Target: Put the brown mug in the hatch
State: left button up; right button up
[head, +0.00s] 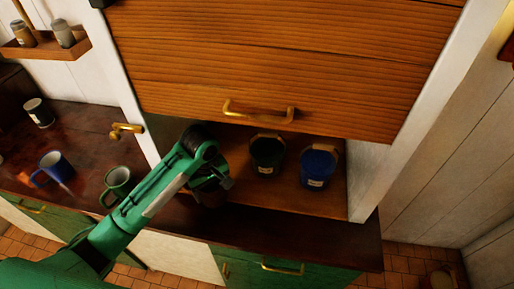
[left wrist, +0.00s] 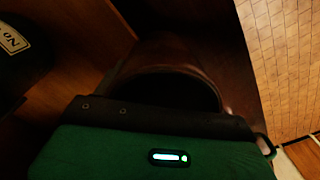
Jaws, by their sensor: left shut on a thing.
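The hatch is a white-framed cabinet with a slatted wooden shutter (head: 280,65), raised so that the lower part stands open. Its wooden floor (head: 290,195) shows below. My left gripper (head: 212,182) is at the left side of the opening, shut on the brown mug. Little of the mug (head: 212,199) shows in the head view, below the gripper. In the left wrist view the brown mug (left wrist: 190,48) is upright or nearly so, its dark mouth partly hidden by my gripper. I cannot tell whether its base touches the hatch floor. My right gripper is out of view.
A blue mug (head: 53,167), a green mug (head: 118,184) and a dark mug (head: 39,112) stand on the left counter. The hatch floor's front right is clear.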

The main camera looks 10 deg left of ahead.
pick_arm(q)
jog(key=w, duration=0.2)
jog(key=w+p, duration=0.1)
jog(key=w, duration=0.1)
jog(key=w+r, duration=0.1)
jog(key=w, duration=0.1)
jog(key=shift+w+d, duration=0.2)
jog(key=shift+w, duration=0.05)
jog(key=p, duration=0.2)
send_over(228, 159)
jog(key=s, duration=0.1)
jog(key=shift+s+f, duration=0.2)
jog(key=shift+w, duration=0.7)
notch_tip(228, 159, down, 3)
jog(key=shift+s+f+p, duration=0.1)
jog(key=shift+f+p, duration=0.05)
jog(key=shift+p, duration=0.75)
jog(key=shift+f, duration=0.2)
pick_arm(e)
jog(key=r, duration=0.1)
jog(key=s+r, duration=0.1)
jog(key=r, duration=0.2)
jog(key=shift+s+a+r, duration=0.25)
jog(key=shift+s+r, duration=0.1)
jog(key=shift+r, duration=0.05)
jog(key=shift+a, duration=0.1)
